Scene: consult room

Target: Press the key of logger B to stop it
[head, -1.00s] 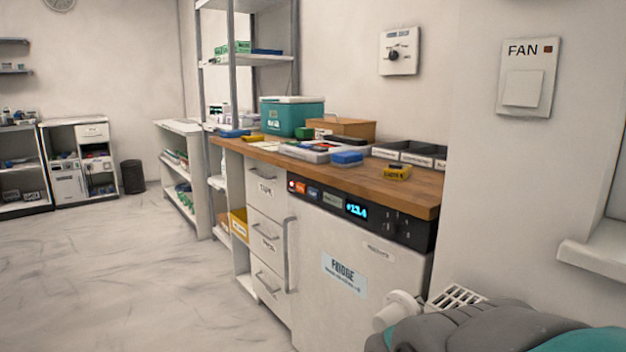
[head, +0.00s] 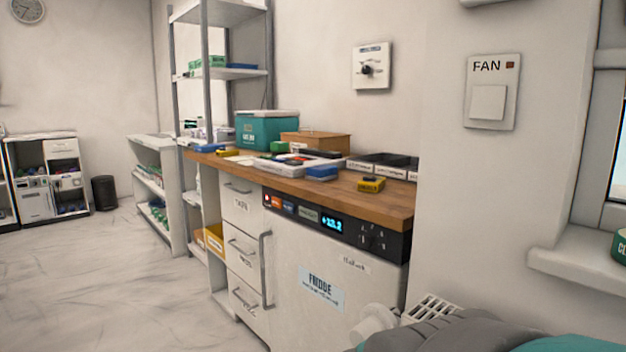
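A small yellow device with a dark top (head: 371,184) lies near the right front of the wooden counter (head: 380,204). It may be a logger, but its lettering is too small to read, and I cannot make out a key. A blue box-like thing (head: 322,173) lies to its left. Farther along the counter lie another small yellow thing (head: 228,152) and a flat blue one (head: 208,148). I cannot tell which of these, if any, is logger B. My gripper is not in view.
Below the counter are a fridge (head: 290,265) with a lit display (head: 332,225) and drawers (head: 240,207). A teal box (head: 266,130) stands on the counter. A FAN switch (head: 488,102) is on the wall. A grey and teal padded shape (head: 450,335) fills the bottom right. Floor at left is clear.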

